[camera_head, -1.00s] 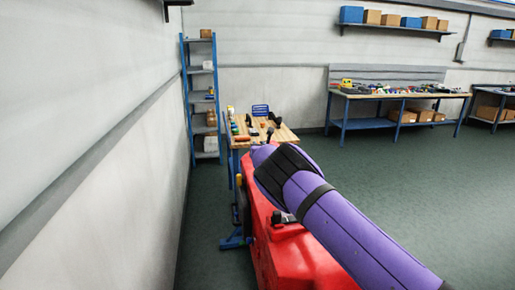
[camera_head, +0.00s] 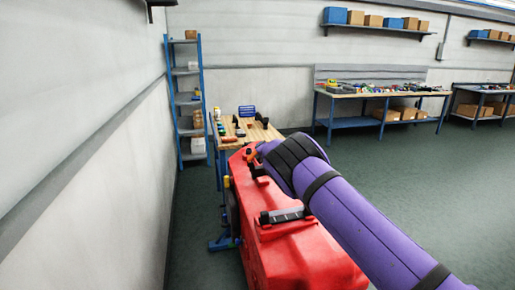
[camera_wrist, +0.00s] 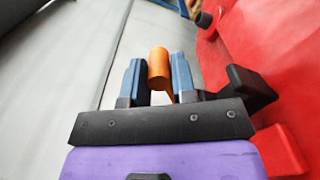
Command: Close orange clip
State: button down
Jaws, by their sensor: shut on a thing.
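The orange clip (camera_wrist: 158,66) is a short orange cylinder in the wrist view. It sits between the two blue fingers of my gripper (camera_wrist: 157,78), which is shut on it. A thinner orange part below the cylinder is partly hidden behind the gripper's black plate. In the head view a small orange spot (camera_head: 250,156) shows at the far end of the red tank (camera_head: 300,254), beside the end of my purple arm. My gripper's fingers are hard to make out there.
A black knob (camera_wrist: 204,19) stands on the red surface in the wrist view. A wooden bench (camera_head: 248,133) with tools stands beyond the tank, and a blue shelf rack (camera_head: 188,100) is by the left wall. Open green floor (camera_head: 420,180) lies to the right.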

jog(key=m, duration=0.1)
jog(key=d+m, duration=0.1)
jog(key=m, duration=0.1)
jog(key=shift+w+d+f, duration=0.25)
jog(key=shift+w+f, duration=0.05)
jog(key=shift+f, duration=0.1)
jog(key=shift+w+d+f+m, duration=0.1)
jog(key=shift+d+f+m, duration=0.35)
jog(key=shift+f+m, duration=0.25)
jog(key=shift+w+d+f+m, duration=0.1)
jog(key=shift+d+f+m, duration=0.3)
jog(key=shift+f+m, duration=0.3)
jog(key=shift+f, duration=0.1)
jog(key=c, duration=1)
grip_release()
jog(key=shift+f, duration=0.1)
jog(key=shift+o, duration=0.2)
